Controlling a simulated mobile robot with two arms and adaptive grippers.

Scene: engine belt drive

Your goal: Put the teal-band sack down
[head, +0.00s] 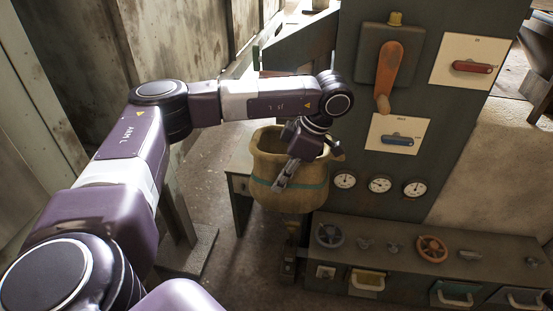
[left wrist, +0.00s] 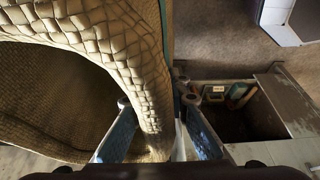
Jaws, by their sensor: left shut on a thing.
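The teal-band sack (head: 306,202) is a tan woven sack with a wide open mouth and a teal band around its side. It is upright in the head view, in front of the grey cabinet. My left gripper (head: 283,180) reaches down over the sack's near rim and is shut on it. In the left wrist view the rim of the sack (left wrist: 110,50) runs between the fingers of my left gripper (left wrist: 157,103). I cannot tell whether the sack's bottom touches anything. My right gripper is out of view.
A small grey table (head: 238,168) stands left of the sack. The grey control cabinet (head: 355,155) has an orange lever (head: 389,68) and gauges (head: 380,185). A low console (head: 400,253) with handwheels lies below. An open compartment (left wrist: 255,115) with small items shows in the wrist view.

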